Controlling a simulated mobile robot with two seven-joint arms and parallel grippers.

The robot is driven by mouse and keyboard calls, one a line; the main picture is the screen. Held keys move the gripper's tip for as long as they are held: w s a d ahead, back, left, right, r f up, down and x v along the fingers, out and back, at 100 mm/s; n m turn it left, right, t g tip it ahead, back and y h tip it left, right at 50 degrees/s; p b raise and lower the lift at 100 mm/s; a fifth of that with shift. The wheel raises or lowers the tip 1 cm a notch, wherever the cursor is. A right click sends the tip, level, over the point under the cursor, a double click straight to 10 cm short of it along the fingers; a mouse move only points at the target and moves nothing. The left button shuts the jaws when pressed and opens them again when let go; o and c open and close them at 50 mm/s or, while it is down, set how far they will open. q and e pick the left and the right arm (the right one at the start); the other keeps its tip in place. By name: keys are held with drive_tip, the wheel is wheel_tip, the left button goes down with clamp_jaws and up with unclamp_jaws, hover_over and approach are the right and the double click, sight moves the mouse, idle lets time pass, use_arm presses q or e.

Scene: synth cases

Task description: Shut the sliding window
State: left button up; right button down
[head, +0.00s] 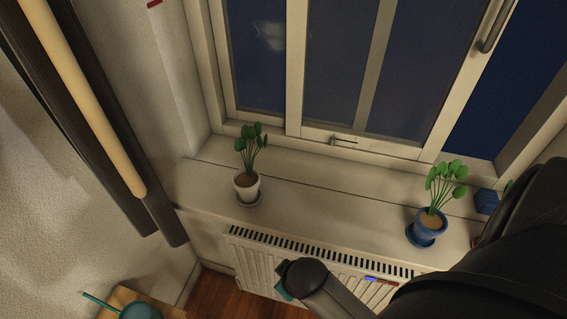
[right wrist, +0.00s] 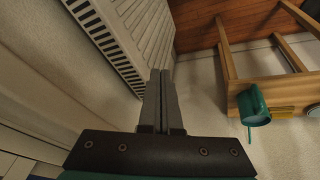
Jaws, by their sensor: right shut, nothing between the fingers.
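The window's pale-framed sliding sash (head: 376,80) stands partly open in the head view. A dark blue gap (head: 495,105) shows to its right, before the right side of the frame. A bar handle (head: 494,27) is on the sash's right stile, and a small latch (head: 343,142) is on its bottom rail. My right arm crosses the lower right of the head view, below and apart from the sash, and its fingers cannot be made out there. In the right wrist view my right gripper (right wrist: 161,100) is shut and empty, beside the radiator. My left gripper is not in view.
A white-potted plant (head: 246,186) and a blue-potted plant (head: 432,222) stand on the sill (head: 320,200). A blue object (head: 487,201) is near the gap. The radiator (head: 250,262) is below. A wooden stand (right wrist: 232,90) and teal cup (right wrist: 253,106) are near my right gripper.

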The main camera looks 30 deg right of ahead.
drive_tip(key=w+d+r+n+t+h+p, duration=0.1)
drive_tip(key=w+d+r+n+t+h, duration=0.25)
drive_tip(key=w+r, duration=0.65)
drive_tip(key=w+d+r+n+t+h, duration=0.3)
drive_tip(key=w+r, duration=0.4)
drive_tip(key=r, duration=0.6)
drive_tip(key=w+d+r+n+t+h+p, duration=0.1)
drive_tip(key=w+d+r+n+t+h, duration=0.3)
drive_tip(key=w+r, duration=0.6)
drive_tip(key=w+d, duration=0.2)
drive_tip(key=w+d+m+y, duration=0.1)
drive_tip(key=w+d, duration=0.1)
drive_tip(key=w, duration=0.1)
drive_tip(key=w+d+r+y, duration=0.1)
drive_tip(key=w+d, duration=0.1)
drive_tip(key=shift+w+d+m+t+b, duration=0.15)
drive_tip(key=shift+w+m+t+b, duration=0.1)
drive_tip(key=shift+t+b, duration=0.15)
drive_tip(key=shift+s+d+r+p, duration=0.1)
drive_tip(key=shift+s+d+p, duration=0.9)
drive_tip(key=shift+s, duration=0.25)
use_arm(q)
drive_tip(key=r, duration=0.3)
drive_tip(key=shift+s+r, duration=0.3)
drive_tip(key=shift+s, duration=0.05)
use_arm(e)
drive_tip(key=shift+s+d, duration=0.3)
